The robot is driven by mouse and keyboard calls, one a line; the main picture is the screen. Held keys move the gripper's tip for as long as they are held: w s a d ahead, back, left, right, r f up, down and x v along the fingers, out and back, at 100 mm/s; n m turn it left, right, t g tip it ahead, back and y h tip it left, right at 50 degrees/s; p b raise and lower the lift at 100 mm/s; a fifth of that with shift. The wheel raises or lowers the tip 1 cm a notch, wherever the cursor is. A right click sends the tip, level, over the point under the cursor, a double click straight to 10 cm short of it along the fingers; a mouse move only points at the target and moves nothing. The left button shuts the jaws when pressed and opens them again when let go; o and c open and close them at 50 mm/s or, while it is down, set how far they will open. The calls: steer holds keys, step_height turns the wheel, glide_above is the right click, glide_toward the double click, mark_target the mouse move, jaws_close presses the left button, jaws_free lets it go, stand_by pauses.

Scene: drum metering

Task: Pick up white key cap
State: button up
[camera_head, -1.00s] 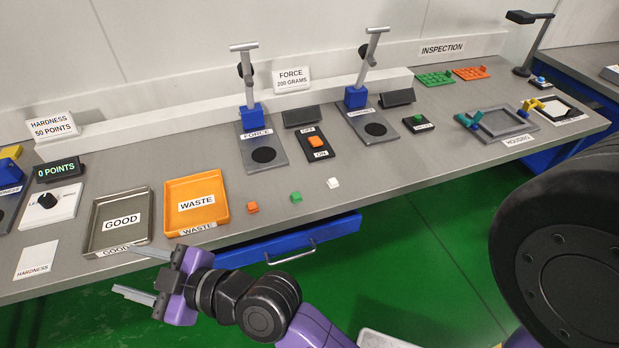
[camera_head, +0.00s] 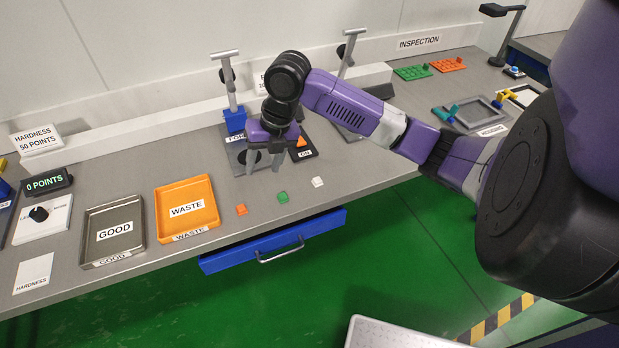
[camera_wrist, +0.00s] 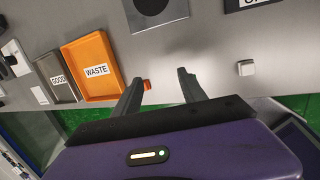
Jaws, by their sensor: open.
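The white key cap (camera_head: 318,182) sits on the grey bench near its front edge, at the right end of a row with a green cap (camera_head: 282,197) and an orange cap (camera_head: 241,210). In the wrist view the white cap (camera_wrist: 246,68) lies right of the fingers, apart from them. My gripper (camera_head: 263,168) points down over the bench, behind the row of caps, its fingers apart and empty. The wrist view also shows the open gripper (camera_wrist: 160,78), with the orange cap (camera_wrist: 147,85) beside the left finger. The green cap is not visible in the wrist view.
An orange WASTE tray (camera_head: 214,222) and a metal GOOD tray (camera_head: 140,255) stand to the left. Two lever presses stand behind, and my arm partly covers that area. A blue drawer (camera_head: 333,222) sticks out below the front edge. The bench right of the white cap is clear.

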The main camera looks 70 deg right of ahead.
mark_target(316, 178)
steer(key=s+d+g, duration=0.1)
steer(key=s+d, duration=0.1)
steer(key=s, duration=0.1)
steer(key=s+d+g, duration=0.1)
steer(key=s+d, duration=0.2)
steer(key=s, duration=0.1)
steer(key=s+d+n+g+h, duration=0.1)
steer(key=s+d, duration=0.1)
steer(key=s, duration=0.2)
steer(key=shift+d+f, duration=0.1)
steer(key=shift+d, duration=0.1)
steer(key=shift+s+f+p, duration=0.1)
steer(key=shift+f+p, duration=1.1)
steer(key=shift+f, duration=2.55)
jaws_close()
